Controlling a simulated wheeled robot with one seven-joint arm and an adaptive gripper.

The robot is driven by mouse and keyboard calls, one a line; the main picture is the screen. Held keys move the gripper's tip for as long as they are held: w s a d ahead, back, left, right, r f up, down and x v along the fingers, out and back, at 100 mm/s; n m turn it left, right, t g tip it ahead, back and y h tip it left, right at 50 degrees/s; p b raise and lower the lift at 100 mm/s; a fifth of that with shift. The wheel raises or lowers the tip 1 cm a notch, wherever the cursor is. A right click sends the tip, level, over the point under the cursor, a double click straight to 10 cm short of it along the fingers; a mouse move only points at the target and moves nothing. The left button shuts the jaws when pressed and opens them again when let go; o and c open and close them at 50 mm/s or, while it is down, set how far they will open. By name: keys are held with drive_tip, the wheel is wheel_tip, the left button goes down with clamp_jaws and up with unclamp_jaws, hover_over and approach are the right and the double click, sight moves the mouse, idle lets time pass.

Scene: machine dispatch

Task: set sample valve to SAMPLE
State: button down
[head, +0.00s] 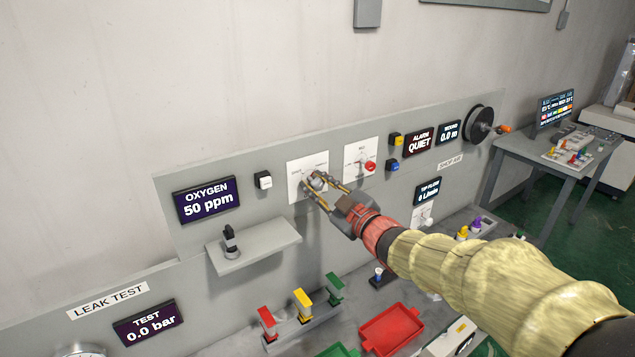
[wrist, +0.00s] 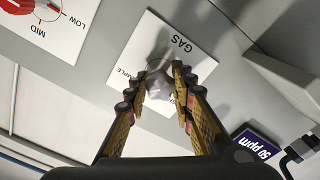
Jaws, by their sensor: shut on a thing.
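The sample valve is a small pale knob (wrist: 158,88) on a white square plate (head: 296,168). In the wrist view the plate (wrist: 203,62) reads GAS on one side and a partly hidden word ending in MPLE on the other. My gripper (head: 318,183) reaches the plate from the lower right in the head view. In the wrist view my gripper (wrist: 158,78) has its fingers on either side of the knob, shut on it. The fingers hide part of the knob, and I cannot tell which mark it points to.
Right of the valve is a plate with a red knob (head: 370,166). Left are a white button (head: 263,180) and the OXYGEN display (head: 207,201) reading 50 ppm. A grey shelf (head: 262,252) juts out below left. Coloured handles (head: 303,300) and a red tray (head: 392,328) lie lower down.

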drive_tip(key=shift+f, duration=0.25)
drive_tip(key=c, duration=2)
unclamp_jaws()
drive_tip(key=o, duration=0.5)
drive_tip(key=shift+r, duration=0.15)
drive_tip(key=v, duration=1.2)
drive_tip(key=shift+d, duration=0.1)
